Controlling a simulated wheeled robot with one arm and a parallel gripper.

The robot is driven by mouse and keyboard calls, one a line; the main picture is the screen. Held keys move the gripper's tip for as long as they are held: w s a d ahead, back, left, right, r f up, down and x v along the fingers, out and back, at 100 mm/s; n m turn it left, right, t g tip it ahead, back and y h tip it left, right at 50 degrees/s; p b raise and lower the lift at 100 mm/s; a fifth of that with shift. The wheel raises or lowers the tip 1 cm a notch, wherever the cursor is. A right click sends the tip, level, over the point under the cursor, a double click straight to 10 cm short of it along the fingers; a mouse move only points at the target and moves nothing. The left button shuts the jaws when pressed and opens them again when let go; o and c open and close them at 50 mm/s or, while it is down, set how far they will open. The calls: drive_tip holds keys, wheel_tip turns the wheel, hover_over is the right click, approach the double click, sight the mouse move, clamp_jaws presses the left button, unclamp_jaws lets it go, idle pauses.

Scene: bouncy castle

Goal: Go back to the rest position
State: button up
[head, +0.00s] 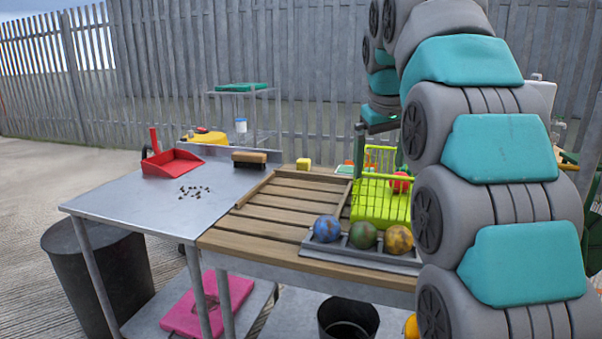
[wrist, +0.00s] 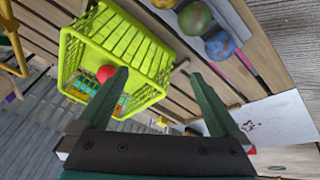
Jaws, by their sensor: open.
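My gripper (wrist: 160,76) is open in the wrist view, its two dark green fingers apart with nothing between them. It is above the wooden slatted table (head: 290,198), close to the lime-green basket (wrist: 150,62). A red ball (wrist: 105,73) lies in the basket, and one finger partly covers the basket's edge. In the head view my arm covers the right side, and the basket (head: 378,205) and red ball (head: 401,182) show just left of it.
A grey tray (head: 345,253) holds a blue ball (head: 327,229), a green-brown ball (head: 363,236) and an orange ball (head: 398,239). The metal table (head: 130,200) holds a red dustpan (head: 173,163), brush (head: 250,159) and dark crumbs (head: 194,191). A black bin (head: 105,270) stands left.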

drive_tip(key=s+f+m+g, duration=0.1)
drive_tip(key=s+f+g, duration=0.2)
drive_tip(key=s+f, duration=1.3)
drive_tip(key=s+f+m+g, duration=0.2)
drive_tip(key=s+f+g, duration=0.1)
drive_tip(key=s+f, duration=1.3)
drive_tip(key=s, duration=0.7)
drive_tip(key=shift+y, duration=0.4)
drive_tip(key=shift+a, duration=0.1)
drive_tip(key=shift+c, duration=0.2)
